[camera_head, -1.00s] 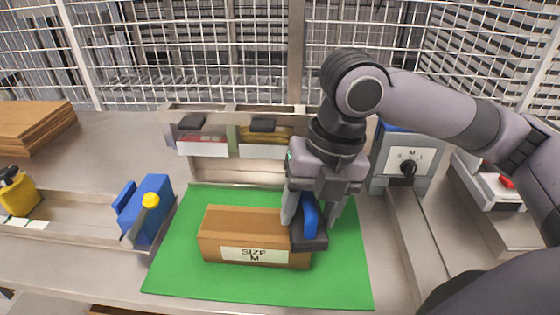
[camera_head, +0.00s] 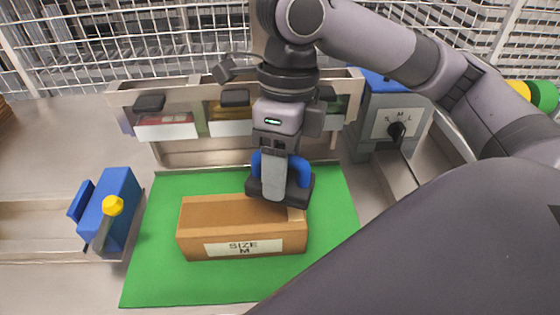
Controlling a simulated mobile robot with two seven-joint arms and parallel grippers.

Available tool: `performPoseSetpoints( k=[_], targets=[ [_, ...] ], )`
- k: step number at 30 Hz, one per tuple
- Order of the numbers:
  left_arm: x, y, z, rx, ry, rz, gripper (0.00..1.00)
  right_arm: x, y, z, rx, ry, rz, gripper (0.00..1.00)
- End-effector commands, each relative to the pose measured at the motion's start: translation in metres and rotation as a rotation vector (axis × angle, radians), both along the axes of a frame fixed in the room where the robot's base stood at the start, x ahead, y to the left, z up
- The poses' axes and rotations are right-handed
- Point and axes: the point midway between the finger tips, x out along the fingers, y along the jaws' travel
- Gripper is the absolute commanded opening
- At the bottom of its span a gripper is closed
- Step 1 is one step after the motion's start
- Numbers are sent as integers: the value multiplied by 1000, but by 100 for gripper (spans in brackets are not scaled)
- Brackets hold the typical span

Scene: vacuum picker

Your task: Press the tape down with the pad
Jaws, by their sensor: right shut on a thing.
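A brown carton (camera_head: 215,213) labelled SIZE M lies on the green mat (camera_head: 155,270). My right gripper (camera_head: 273,185) points down and is shut on the blue handle (camera_head: 303,170) of the pad. The pad's dark base (camera_head: 298,197) is over the carton's far right top edge. I cannot tell whether it touches the carton. A small pale patch (camera_head: 297,214), perhaps tape, shows on the carton's top by the right end, just in front of the pad. The rest of any tape is hidden or too faint to see. My left gripper is not in view.
A blue tape dispenser (camera_head: 122,195) with a yellow knob stands left of the mat. Behind are bins (camera_head: 165,130) with labels and a wire mesh fence. A dial box (camera_head: 385,120) marked S, M, L stands at the right. The mat's front left is clear.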

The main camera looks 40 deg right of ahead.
Motion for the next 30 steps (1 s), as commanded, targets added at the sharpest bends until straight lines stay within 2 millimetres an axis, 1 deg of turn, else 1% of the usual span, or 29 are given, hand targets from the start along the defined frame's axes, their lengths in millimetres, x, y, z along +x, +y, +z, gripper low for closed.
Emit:
performPoseSetpoints(
  k=[1,6,18,30],
  targets=[
    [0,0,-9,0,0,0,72,0,0,-8,0,-1,-1,32],
    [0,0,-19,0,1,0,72,0,0,-16,1,-1,-2,32],
    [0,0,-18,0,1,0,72,0,0,-16,1,-1,-3,32],
    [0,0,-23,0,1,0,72,0,0,-27,1,-1,-3,32]
  ],
)
